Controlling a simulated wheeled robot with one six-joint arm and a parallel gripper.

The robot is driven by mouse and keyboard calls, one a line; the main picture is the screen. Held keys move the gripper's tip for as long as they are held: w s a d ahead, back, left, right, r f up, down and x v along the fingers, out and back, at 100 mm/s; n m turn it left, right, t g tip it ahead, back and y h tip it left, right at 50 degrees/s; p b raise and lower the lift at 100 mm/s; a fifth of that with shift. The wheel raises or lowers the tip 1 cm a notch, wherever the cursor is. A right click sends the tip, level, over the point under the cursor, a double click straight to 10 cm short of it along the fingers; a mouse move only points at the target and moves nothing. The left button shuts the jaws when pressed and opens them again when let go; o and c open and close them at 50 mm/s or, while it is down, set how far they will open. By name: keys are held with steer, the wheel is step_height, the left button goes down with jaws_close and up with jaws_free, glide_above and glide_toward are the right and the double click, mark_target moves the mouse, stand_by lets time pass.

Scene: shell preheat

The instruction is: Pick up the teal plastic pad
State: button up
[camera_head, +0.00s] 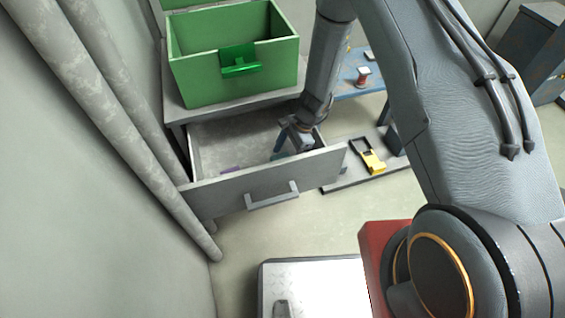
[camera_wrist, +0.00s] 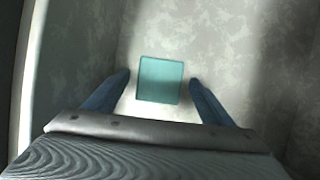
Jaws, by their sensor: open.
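The teal plastic pad (camera_wrist: 159,80) is a flat square. It lies on the drawer floor between and a little beyond my fingertips in the wrist view. In the head view a small teal sliver (camera_head: 279,156) shows beside my gripper; most of it is hidden. My gripper (camera_head: 289,140) points down into the open grey drawer (camera_head: 265,183). Its two blue fingers (camera_wrist: 159,78) are open, one on each side of the pad, with a gap on both sides. Whether the fingertips reach the pad's height I cannot tell.
A green open box (camera_head: 235,85) stands on the cabinet above the drawer. A small purple thing (camera_head: 231,170) lies in the drawer at left. Pipes run along the left wall.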

steer(key=shift+c, duration=0.6)
steer(key=c, duration=1.1)
